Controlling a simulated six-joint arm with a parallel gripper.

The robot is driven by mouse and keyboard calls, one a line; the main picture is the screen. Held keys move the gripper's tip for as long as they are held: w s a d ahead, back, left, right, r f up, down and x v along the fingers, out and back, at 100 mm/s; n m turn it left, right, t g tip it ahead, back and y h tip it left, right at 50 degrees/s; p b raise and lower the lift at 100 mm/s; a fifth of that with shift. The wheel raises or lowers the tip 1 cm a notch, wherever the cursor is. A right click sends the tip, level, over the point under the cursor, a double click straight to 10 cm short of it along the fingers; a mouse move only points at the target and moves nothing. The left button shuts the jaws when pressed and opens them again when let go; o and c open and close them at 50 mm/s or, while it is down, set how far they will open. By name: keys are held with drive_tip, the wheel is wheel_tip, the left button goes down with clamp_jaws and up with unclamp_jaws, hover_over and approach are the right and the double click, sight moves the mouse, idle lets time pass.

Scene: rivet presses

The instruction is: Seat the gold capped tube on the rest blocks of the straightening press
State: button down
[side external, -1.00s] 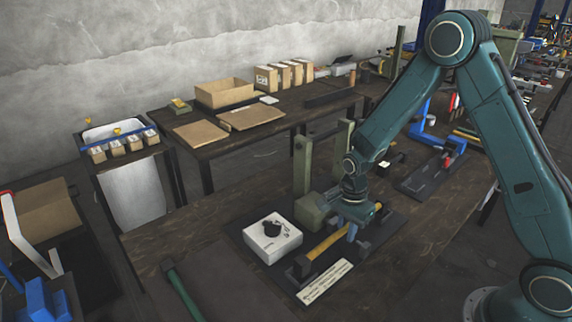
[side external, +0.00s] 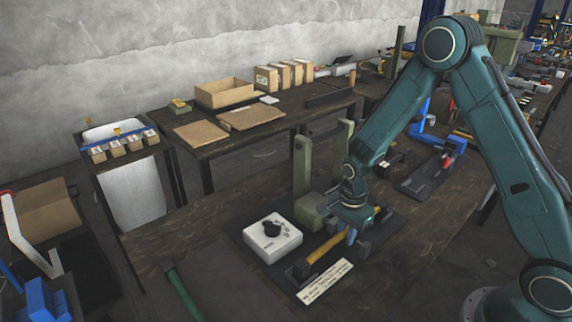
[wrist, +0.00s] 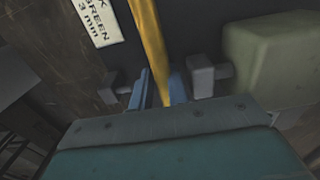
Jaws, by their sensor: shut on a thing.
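The gold tube (side external: 326,247) lies at a slant over the dark base of the straightening press (side external: 268,262). My gripper (side external: 351,237) is shut on the tube near its right end. In the wrist view the tube (wrist: 150,45) runs between the blue fingers (wrist: 160,88). A dark rest block (side external: 301,269) stands by the tube's left end, and another dark block (side external: 363,247) is near my gripper. I cannot tell whether the tube touches the blocks. Its right end and cap are hidden by my gripper.
A white box with a black knob (side external: 271,237) sits left of the tube. The press's green body (side external: 309,209) and post (side external: 302,165) stand behind it. A white label (side external: 325,281) lies in front. The bench's front right (side external: 415,250) is clear.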

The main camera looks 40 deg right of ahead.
drive_tip(key=c, duration=1.3)
unclamp_jaws()
drive_tip(key=shift+w+r, duration=0.15)
drive_tip(key=shift+r, duration=0.55)
drive_tip(key=r, duration=1.2)
drive_tip(key=shift+s+r, duration=0.2)
drive_tip(key=shift+r, duration=0.05)
drive_tip(key=shift+r, duration=0.1)
